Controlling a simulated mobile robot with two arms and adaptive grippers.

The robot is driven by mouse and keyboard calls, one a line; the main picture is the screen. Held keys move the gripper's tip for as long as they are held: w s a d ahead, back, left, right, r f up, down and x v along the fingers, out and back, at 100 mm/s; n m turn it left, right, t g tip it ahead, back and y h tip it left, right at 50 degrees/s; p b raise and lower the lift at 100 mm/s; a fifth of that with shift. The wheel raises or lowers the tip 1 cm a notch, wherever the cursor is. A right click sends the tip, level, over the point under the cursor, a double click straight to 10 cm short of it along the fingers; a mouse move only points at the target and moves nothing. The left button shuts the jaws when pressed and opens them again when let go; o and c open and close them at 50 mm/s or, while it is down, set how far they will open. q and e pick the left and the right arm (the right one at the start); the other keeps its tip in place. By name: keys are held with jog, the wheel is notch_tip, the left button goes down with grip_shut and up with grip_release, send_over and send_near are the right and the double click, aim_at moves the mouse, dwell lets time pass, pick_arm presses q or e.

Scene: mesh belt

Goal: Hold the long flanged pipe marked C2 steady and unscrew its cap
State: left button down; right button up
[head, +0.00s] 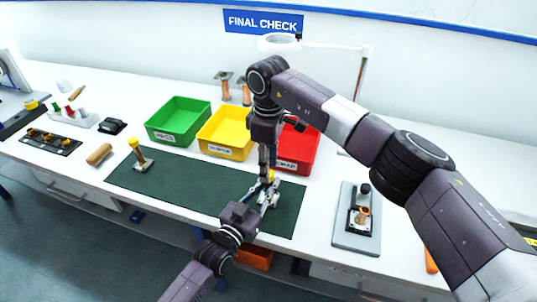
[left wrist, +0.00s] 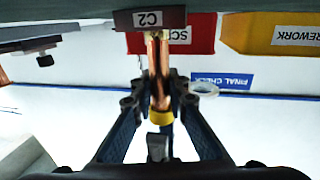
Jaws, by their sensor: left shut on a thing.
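The flanged pipe marked C2 is copper (left wrist: 156,70), with a dark labelled flange (left wrist: 148,18) and a yellow cap (left wrist: 160,117) at its other end. It appears inverted in the left wrist view. In the head view the yellow cap (head: 271,175) shows between my grippers over the green mat (head: 205,184); the pipe below is mostly hidden. My left gripper (head: 267,192) is shut on the pipe from the front, its fingers on either side of it in the left wrist view (left wrist: 160,100). My right gripper (head: 267,172) points down at the cap; its finger gap is unclear.
A second flanged piece with a yellow cap (head: 136,148) stands on the mat's left part. Green (head: 163,136), yellow (head: 226,153) and red (head: 296,168) bins stand behind the mat. A grey fixture plate (head: 346,238) lies at right. The mat's middle is clear.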

jog(key=shift+f, duration=0.95)
jog(key=shift+c, duration=0.3)
